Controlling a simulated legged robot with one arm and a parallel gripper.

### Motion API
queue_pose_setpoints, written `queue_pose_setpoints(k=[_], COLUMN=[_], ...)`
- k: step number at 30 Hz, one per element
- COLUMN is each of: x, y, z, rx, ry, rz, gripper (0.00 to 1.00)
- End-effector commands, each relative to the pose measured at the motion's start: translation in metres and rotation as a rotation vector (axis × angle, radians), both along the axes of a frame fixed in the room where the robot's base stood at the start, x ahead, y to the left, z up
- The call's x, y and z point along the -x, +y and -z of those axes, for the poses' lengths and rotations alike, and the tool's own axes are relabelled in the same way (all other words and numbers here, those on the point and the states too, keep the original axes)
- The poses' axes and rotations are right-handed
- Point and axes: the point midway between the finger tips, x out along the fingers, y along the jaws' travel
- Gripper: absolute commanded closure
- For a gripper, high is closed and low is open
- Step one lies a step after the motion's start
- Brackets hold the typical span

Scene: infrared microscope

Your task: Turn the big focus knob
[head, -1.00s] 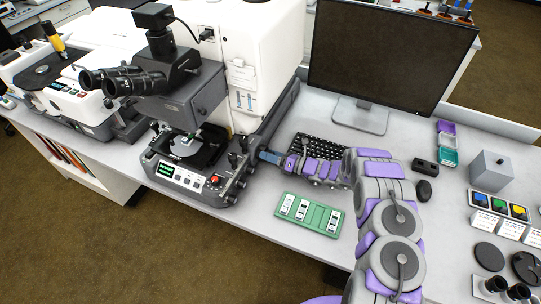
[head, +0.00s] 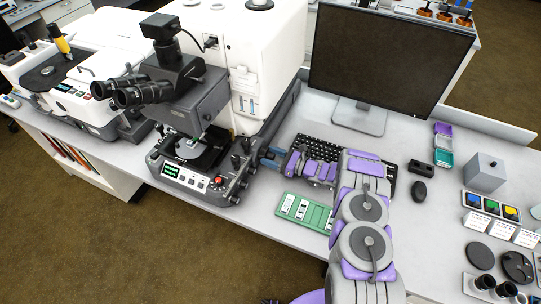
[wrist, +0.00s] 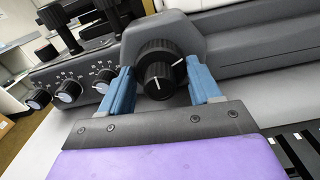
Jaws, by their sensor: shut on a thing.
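The microscope (head: 190,112) stands on the bench at left centre, with its focus knobs on the right side of its base. In the wrist view the big focus knob (wrist: 152,49) is a ribbed black ring, with a smaller black knob (wrist: 159,82) with a white line in front of it. My gripper (wrist: 160,72) has its blue fingers on either side of the big knob, shut on it. In the head view my gripper (head: 268,156) reaches the side of the base from the right; the big knob is hard to make out there.
Several small dials (wrist: 68,91) with white scales line the base to the left of my gripper. A keyboard (head: 318,146) lies under my forearm, and a green slide tray (head: 303,211) lies in front. A monitor (head: 388,62) stands behind.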

Motion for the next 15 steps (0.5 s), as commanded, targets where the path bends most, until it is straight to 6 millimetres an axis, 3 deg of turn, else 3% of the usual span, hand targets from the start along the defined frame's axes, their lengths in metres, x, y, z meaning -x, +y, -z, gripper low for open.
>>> queue_pose_setpoints(k=[15], x=[-0.0001], y=[-0.0024], z=[0.0039], rx=[0.170], ry=[-0.460], rz=[0.004], gripper=[0.67])
